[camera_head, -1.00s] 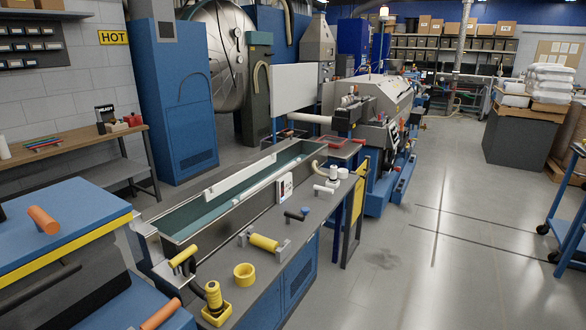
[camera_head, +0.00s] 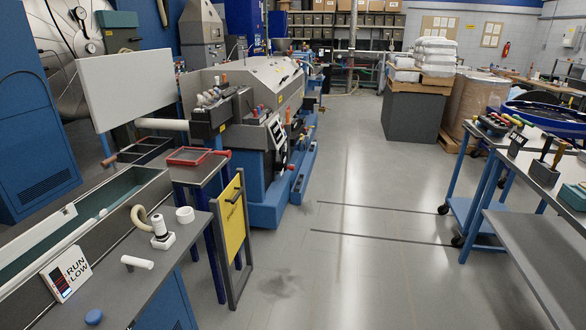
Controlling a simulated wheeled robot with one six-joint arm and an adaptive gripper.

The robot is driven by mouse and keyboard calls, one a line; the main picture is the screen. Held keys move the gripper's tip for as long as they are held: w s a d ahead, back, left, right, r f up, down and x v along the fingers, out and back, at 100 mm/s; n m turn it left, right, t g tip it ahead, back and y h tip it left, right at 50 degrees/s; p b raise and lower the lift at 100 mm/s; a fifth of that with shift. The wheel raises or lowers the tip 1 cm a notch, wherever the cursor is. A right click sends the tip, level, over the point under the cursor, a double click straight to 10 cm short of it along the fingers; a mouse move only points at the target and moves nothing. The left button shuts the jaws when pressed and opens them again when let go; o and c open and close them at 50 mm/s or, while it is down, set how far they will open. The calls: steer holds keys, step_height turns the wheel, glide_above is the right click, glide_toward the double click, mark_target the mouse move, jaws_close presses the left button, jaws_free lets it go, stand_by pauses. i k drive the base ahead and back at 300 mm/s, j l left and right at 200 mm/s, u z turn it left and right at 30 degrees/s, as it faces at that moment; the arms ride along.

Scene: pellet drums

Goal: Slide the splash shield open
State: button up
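A flat pale panel (camera_head: 125,90) stands upright at the upper left, beside the extruder-like machine (camera_head: 250,105). It may be the splash shield, but no label confirms this. A brownish handle end (camera_head: 110,161) shows below the panel; I cannot tell whether the two are joined. The long open trough (camera_head: 85,220) with greenish inner walls is at the lower left, running toward the panel. My gripper is not in view.
A RUN LOW sign (camera_head: 66,274), white fitting (camera_head: 160,233) and white handle (camera_head: 137,262) stand beside the trough. A yellow panel (camera_head: 233,217) stands in a dark frame. Carts (camera_head: 480,207) are at right. The middle floor is clear.

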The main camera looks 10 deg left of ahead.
mark_target(238, 221)
steer(key=i+u, duration=0.2)
steer(key=i, duration=0.25)
steer(key=i+l+u, duration=0.15)
steer(key=i, duration=0.3)
steer(key=i+l+u, duration=0.2)
steer(key=i, duration=0.2)
steer(key=i+l+u, duration=0.15)
steer(key=i+l, duration=0.15)
steer(key=i, duration=0.15)
steer(key=i+l+u, duration=0.8)
steer(key=l, duration=0.35)
steer(key=i+l+u, duration=0.25)
steer(key=l, duration=0.2)
